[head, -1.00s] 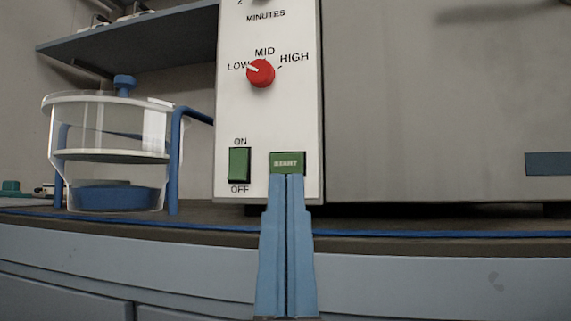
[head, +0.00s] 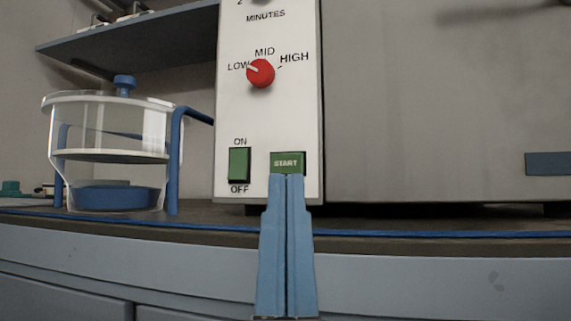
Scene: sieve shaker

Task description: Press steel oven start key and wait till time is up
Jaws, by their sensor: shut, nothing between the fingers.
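The steel oven (head: 430,110) stands on the counter and fills the right of the head view. Its white control panel (head: 235,110) faces me. The green start key (head: 287,161), marked START, is low on the panel. My gripper (head: 287,178) is shut and empty, its blue fingers pointing up at the key's lower edge and covering a little of it. I cannot tell whether the tips touch the key. The green ON/OFF switch (head: 239,165) is left of the key. The red knob (head: 261,73) points to LOW. The minutes dial above is mostly cut off.
A glass desiccator (head: 112,150) with blue parts stands on the counter (head: 400,221) left of the panel. A grey shelf (head: 130,38) hangs above it. The counter's front edge runs below the oven, behind my gripper.

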